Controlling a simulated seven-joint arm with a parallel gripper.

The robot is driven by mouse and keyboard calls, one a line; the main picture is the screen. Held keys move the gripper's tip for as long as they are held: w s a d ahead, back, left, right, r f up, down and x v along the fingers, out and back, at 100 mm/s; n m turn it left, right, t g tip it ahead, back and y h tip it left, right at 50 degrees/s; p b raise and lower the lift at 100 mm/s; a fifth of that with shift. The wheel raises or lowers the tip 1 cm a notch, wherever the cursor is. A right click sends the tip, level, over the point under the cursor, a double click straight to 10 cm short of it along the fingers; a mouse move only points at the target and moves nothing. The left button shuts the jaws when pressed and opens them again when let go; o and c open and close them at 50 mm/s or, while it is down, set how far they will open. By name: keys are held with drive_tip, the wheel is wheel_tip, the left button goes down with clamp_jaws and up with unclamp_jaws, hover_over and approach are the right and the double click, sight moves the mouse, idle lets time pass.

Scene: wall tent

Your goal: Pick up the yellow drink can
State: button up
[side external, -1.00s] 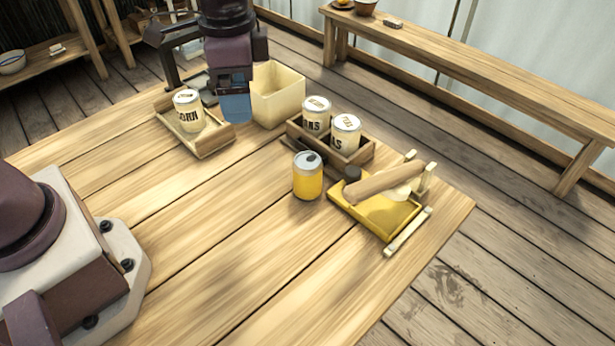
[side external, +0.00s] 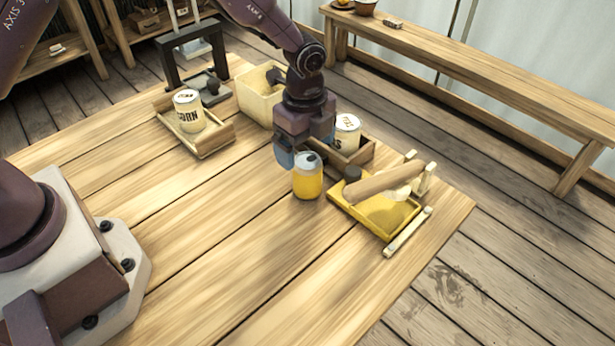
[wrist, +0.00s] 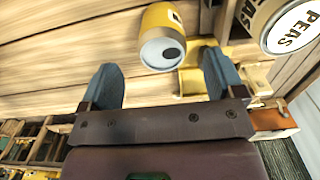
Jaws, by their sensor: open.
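The yellow drink can (side external: 308,181) stands upright on the wooden table, with a silver top and a dark opening. In the wrist view the can (wrist: 160,30) shows beyond the fingertips, in line with the gap between them and nearer the right finger. My gripper (side external: 295,158) is open and empty, close behind and to the left of the can's top in the side view. In the wrist view the two blue fingers of my gripper (wrist: 162,80) are spread apart. The side view does not show clearly whether a finger touches the can.
A yellow tray (side external: 372,218) with a rolling pin (side external: 383,184) is right of the can. A wooden crate (side external: 365,157) holds a PEAS can (side external: 347,130). A CORN can (side external: 188,110) sits in a tray (side external: 215,145) at left, near a cream box (side external: 255,100). The front table is clear.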

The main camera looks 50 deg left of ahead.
sight(308, 160)
drive_tip(key=f, duration=0.6)
drive_tip(key=shift+w+d+f, duration=0.1)
drive_tip(key=shift+d+f, duration=0.1)
drive_tip(key=shift+f, duration=0.15)
drive_tip(key=c, duration=1)
